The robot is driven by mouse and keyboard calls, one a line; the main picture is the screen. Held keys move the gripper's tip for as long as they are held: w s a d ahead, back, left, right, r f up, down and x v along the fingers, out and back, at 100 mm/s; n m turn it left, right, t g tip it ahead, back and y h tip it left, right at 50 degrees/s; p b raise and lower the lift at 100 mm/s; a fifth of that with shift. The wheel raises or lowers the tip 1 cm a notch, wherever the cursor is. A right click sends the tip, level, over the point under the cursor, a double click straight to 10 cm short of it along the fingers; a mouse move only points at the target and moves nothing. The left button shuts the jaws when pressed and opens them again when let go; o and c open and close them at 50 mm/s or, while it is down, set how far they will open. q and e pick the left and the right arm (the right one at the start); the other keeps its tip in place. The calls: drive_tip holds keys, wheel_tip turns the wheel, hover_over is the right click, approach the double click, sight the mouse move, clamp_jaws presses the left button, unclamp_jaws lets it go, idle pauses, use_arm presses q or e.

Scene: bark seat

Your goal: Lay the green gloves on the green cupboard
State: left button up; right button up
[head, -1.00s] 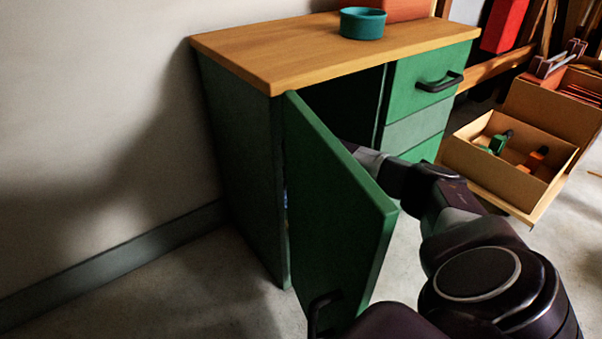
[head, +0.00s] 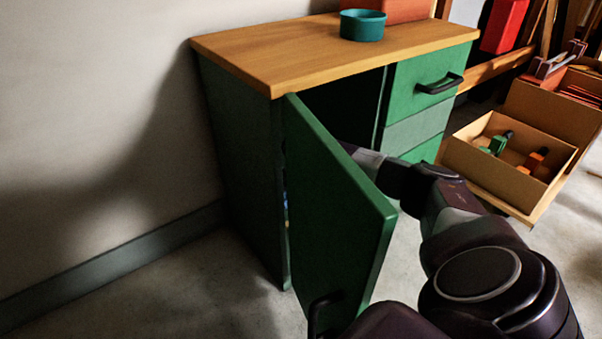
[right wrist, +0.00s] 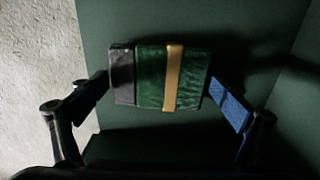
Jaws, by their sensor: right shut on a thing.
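The green cupboard (head: 340,62) has a wooden top, and its green door (head: 335,215) stands open toward me. My right arm reaches past the door into the cupboard, so the right gripper is hidden in the head view. In the right wrist view my right gripper (right wrist: 168,92) is shut on the green gloves (right wrist: 155,78), a folded green bundle with a tan band and a dark grey end. The gloves are inside the dark cupboard; whether they touch its floor or back I cannot tell. My left gripper is not in view.
A teal bowl (head: 362,25) and an orange-red box (head: 398,8) stand at the back of the top; its front and left are clear. A drawer handle (head: 440,82) sticks out at right. A cardboard box (head: 510,160) with tools stands right of the cupboard.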

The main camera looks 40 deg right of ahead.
drive_tip(key=shift+f, duration=0.25)
drive_tip(key=o, duration=0.9)
drive_tip(key=shift+r+p, duration=3.2)
drive_tip(key=shift+r, duration=0.3)
